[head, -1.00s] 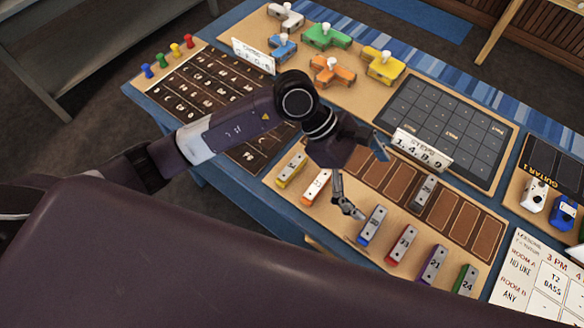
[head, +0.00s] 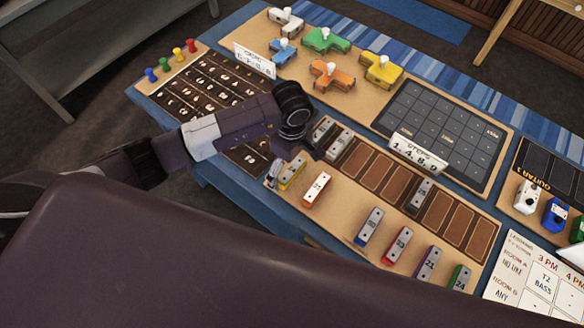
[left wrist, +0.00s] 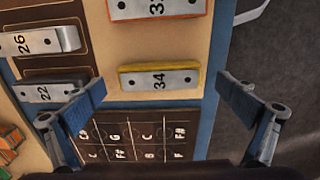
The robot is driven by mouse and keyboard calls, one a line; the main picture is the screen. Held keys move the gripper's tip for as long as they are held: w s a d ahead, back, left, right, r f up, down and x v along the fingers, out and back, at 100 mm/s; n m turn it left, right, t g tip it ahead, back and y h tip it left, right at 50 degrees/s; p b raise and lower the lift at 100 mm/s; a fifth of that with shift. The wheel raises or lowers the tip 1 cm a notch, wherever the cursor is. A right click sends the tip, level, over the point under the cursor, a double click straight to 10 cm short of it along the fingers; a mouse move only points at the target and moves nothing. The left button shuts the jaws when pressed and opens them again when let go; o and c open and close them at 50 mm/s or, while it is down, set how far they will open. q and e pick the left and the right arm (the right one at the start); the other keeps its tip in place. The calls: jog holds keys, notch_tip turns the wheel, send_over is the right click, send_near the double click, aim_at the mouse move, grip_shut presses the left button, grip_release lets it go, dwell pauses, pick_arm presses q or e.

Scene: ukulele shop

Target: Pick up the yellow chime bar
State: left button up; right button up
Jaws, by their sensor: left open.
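The yellow chime bar (head: 292,174) lies at the left end of the loose row on the wooden board in the head view, partly covered by my gripper. In the left wrist view the yellow chime bar (left wrist: 178,79) shows a grey metal top marked 34. My left gripper (left wrist: 162,92) is open and empty, with one finger off each end of the bar. In the head view, my left gripper (head: 289,157) hangs over the bar. One fingertip shows just left of it; the other is hidden. Contact with the bar is not visible. My right gripper is out of view.
The orange bar (head: 317,190) lies beside the yellow one. Blue, red, purple and green bars continue the row. Two grey bars (left wrist: 40,42) sit in slots nearby. The dark fret card (left wrist: 140,138) lies close to the yellow bar. The blue table edge (left wrist: 213,60) is near one finger.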

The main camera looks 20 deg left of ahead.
pick_arm(q)
jog(key=shift+d+f, duration=0.1)
jog(key=shift+f, duration=0.55)
jog(key=c, duration=1.2)
jog(key=shift+c, duration=0.4)
jog(key=shift+r, duration=0.15)
